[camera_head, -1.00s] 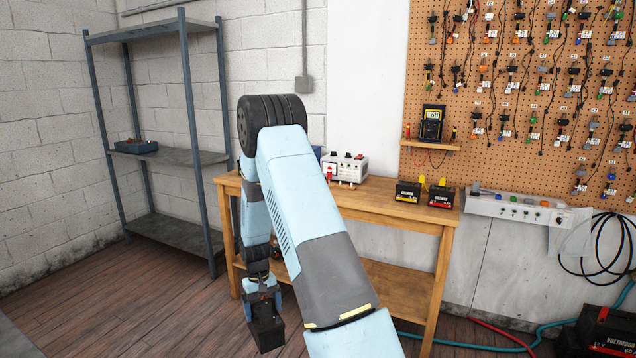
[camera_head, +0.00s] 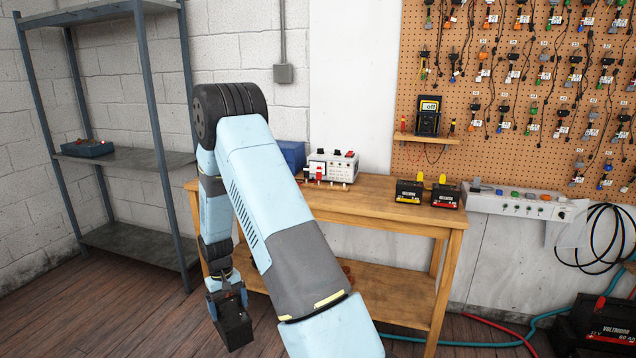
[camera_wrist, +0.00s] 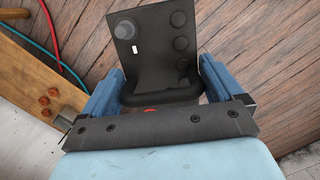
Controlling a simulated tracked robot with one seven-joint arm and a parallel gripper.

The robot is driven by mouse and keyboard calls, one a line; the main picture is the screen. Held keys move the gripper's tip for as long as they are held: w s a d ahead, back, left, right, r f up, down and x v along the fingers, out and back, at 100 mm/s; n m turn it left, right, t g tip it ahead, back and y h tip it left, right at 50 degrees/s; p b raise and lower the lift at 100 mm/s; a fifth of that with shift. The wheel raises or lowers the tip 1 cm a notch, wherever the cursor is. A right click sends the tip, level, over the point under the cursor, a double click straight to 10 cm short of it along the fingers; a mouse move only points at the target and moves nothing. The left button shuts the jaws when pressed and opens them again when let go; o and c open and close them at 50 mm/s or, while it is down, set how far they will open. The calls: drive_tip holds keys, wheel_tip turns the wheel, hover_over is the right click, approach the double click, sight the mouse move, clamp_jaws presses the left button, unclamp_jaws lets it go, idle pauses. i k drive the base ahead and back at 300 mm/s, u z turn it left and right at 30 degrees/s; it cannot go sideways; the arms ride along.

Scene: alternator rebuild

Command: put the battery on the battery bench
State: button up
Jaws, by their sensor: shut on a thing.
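The wooden bench (camera_head: 385,222), likely the battery bench, stands ahead. My arm hides the bench's left middle part.
A grey-white instrument box (camera_head: 332,167) and a blue box (camera_head: 291,155) stand at the bench's back. Bare bench top lies between them and the small batteries. A metal shelf rack (camera_head: 128,160) is on the left. A large battery (camera_head: 598,328) and hoses lie on the floor at right.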

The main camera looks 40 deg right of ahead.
sight(368, 196)
drive_tip(key=z, duration=0.05)
drive_tip(key=i, duration=0.4)
drive_tip(key=u, duration=1.9)
drive_tip(key=i, duration=0.15)
drive_tip(key=z, duration=2.9)
